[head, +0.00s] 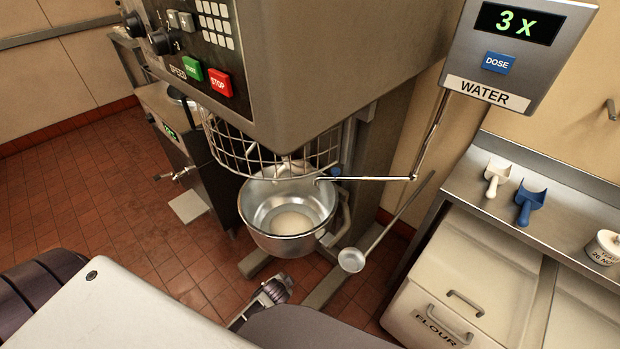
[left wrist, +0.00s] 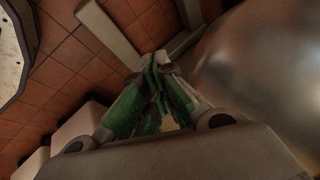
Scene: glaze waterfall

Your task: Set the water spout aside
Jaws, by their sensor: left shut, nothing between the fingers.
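The water spout (head: 372,179) is a thin shiny pipe below the water dispenser (head: 515,50). It drops from the dispenser, bends, and runs left to end over the rim of the steel mixer bowl (head: 290,238), under the wire guard. The bowl holds something pale. My left gripper (head: 276,290) is low in front of the bowl, well below and apart from the spout. In the left wrist view its green-padded fingers (left wrist: 157,75) are together and empty, with the bowl's curved side (left wrist: 255,65) close on the right. My right gripper is not seen.
The mixer head (head: 300,60) and wire guard (head: 270,150) overhang the bowl. A long-handled round metal piece (head: 352,260) slants beside the bowl. On the right, a counter (head: 560,205) carries a white scoop (head: 497,178) and blue scoop (head: 530,204) above a flour bin (head: 460,285).

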